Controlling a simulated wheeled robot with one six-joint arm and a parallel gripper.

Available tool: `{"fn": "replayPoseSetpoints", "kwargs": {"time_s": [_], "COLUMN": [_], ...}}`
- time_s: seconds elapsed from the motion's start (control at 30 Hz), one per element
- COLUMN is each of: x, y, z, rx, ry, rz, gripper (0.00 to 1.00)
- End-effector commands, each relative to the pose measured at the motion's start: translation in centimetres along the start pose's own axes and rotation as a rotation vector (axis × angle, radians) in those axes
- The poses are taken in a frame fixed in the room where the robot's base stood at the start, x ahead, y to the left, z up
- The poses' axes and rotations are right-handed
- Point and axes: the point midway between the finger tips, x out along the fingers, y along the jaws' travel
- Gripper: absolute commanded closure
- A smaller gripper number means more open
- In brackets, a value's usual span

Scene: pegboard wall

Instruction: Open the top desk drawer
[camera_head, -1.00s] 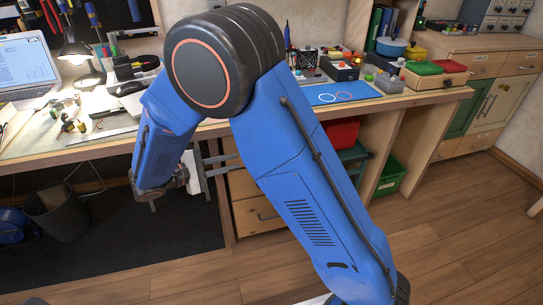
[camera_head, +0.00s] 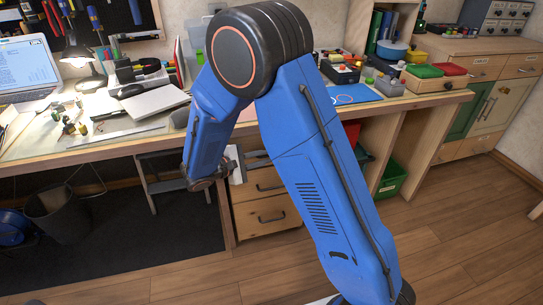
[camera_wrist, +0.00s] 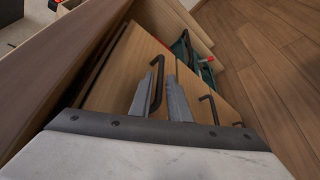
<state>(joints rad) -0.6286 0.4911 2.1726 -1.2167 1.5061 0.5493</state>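The top desk drawer has a light wood front (camera_wrist: 125,65) with a dark bar handle (camera_wrist: 158,88), seen in the wrist view. It looks shut. My gripper (camera_wrist: 162,72) is at this handle, its two grey fingers on either side of the bar with a narrow gap showing on the right. The fingers look open and hold nothing firmly that I can see. In the head view my gripper (camera_head: 262,158) reaches in front of the upper part of the drawer cabinet (camera_head: 268,212), and my arm hides much of the top drawer there.
Lower drawers with similar handles (camera_head: 272,218) lie below. The desk top (camera_head: 85,150) overhangs the drawers and holds a laptop (camera_head: 28,68), a lamp (camera_head: 82,55) and tools. A green bin (camera_head: 392,178) stands right of the cabinet. A black waste bin (camera_head: 58,210) is at left. The wooden floor (camera_head: 220,280) in front is clear.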

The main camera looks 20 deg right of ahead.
Motion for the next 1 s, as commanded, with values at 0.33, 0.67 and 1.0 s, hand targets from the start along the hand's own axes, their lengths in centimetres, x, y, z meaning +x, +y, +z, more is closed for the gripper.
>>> {"fn": "replayPoseSetpoints", "kwargs": {"time_s": [0.33,0.67,1.0], "x": [2.9,3.0,3.0], "y": [0.0,0.0,0.0], "z": [0.0,0.0,0.0], "rx": [-0.001,0.0,0.0], "ry": [0.0,0.0,0.0], "rz": [0.0,0.0,0.0], "gripper": [0.84,0.96,1.0]}}
